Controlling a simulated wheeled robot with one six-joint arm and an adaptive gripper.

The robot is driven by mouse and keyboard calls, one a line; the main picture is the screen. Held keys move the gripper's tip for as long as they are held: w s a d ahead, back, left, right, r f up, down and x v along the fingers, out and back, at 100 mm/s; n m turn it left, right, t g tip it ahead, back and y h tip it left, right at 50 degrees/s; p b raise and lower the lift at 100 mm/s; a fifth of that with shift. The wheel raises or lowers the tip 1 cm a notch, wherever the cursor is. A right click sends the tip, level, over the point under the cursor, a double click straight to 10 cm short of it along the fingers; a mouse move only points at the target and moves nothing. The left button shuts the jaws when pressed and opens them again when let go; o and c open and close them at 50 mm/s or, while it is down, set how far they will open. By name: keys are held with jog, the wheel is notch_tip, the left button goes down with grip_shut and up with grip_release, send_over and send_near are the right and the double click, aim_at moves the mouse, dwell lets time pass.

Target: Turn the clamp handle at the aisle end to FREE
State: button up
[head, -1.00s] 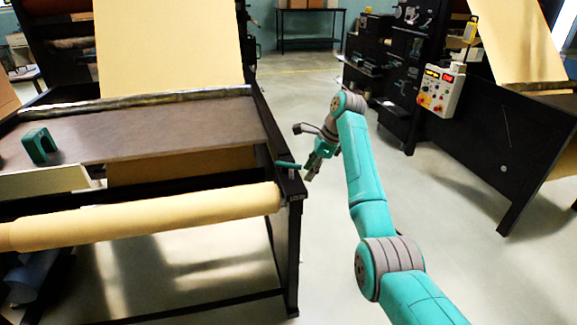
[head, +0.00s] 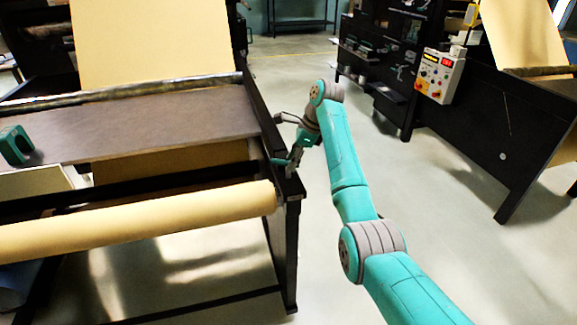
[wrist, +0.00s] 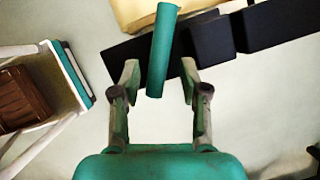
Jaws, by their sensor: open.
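The clamp handle (wrist: 162,45) is a teal bar at the aisle end of the paper roll's black frame. In the wrist view its near end lies between the two fingers of my gripper (wrist: 159,70), with a gap on each side. My gripper is open. In the head view my gripper (head: 294,156) is at the frame's right corner, and the handle (head: 281,161) shows just left of it, partly hidden. The kraft roll (head: 150,217) lies along the front of the frame. No FREE marking is readable.
The black end post (head: 291,250) stands close below my gripper. A teal tool (head: 14,145) sits on the brown table top (head: 140,115). A control box (head: 439,75) is mounted on the black machine at right. The aisle floor between is clear.

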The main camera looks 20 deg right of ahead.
jog(key=shift+x, duration=1.8)
